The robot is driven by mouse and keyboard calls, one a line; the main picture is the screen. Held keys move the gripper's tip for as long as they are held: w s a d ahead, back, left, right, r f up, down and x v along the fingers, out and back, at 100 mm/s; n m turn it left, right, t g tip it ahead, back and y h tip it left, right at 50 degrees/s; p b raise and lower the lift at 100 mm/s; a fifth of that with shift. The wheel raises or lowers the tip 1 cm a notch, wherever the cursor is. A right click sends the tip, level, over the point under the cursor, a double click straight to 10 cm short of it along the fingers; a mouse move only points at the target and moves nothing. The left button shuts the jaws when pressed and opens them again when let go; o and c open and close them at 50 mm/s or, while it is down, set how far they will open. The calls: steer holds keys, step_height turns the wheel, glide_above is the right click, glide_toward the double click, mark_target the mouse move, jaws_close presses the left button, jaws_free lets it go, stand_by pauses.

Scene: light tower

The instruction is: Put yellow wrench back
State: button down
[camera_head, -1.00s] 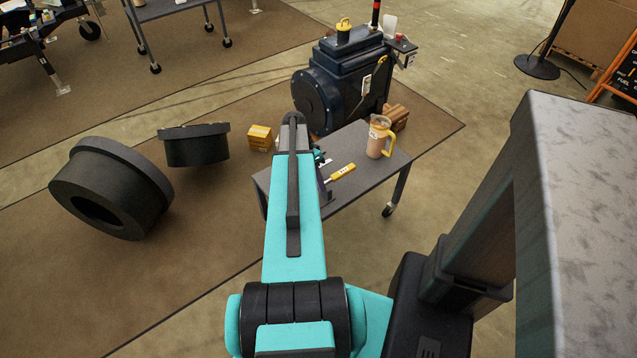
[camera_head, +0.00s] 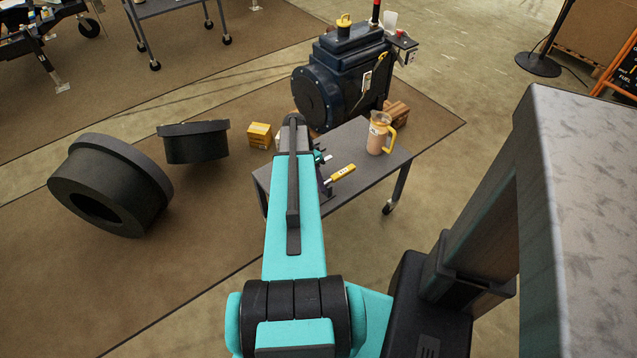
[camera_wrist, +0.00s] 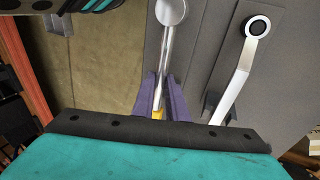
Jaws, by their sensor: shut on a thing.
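The yellow wrench shows in the head view as a yellow handle (camera_head: 342,172) with a pale label, low over the grey cart top (camera_head: 372,176) or touching it; I cannot tell which. In the wrist view its silver shaft and round end (camera_wrist: 171,12) point up the picture, and a bit of yellow shows at the jaws. My gripper (camera_wrist: 160,98) has its purple fingers shut on the wrench around where shaft and yellow meet. In the head view my gripper (camera_head: 325,187) is partly hidden behind my arm. The rest of the handle is hidden in the wrist view.
A tumbler with a yellow handle (camera_head: 379,133) stands at the cart's back right. A dark blue machine (camera_head: 340,85) stands behind the cart. A silver lever with a black round end (camera_wrist: 243,65) lies right of the fingers. Yellow boxes (camera_head: 259,135) and black rings (camera_head: 110,187) are left.

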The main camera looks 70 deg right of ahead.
steer(key=shift+f, duration=0.25)
steer(key=c, duration=1.7)
jaws_free()
steer(key=shift+o, duration=0.2)
steer(key=shift+w+r, duration=0.1)
steer(key=v, duration=1.3)
steer(key=shift+r, duration=0.25)
steer(key=shift+d, duration=0.1)
steer(key=shift+w, duration=0.15)
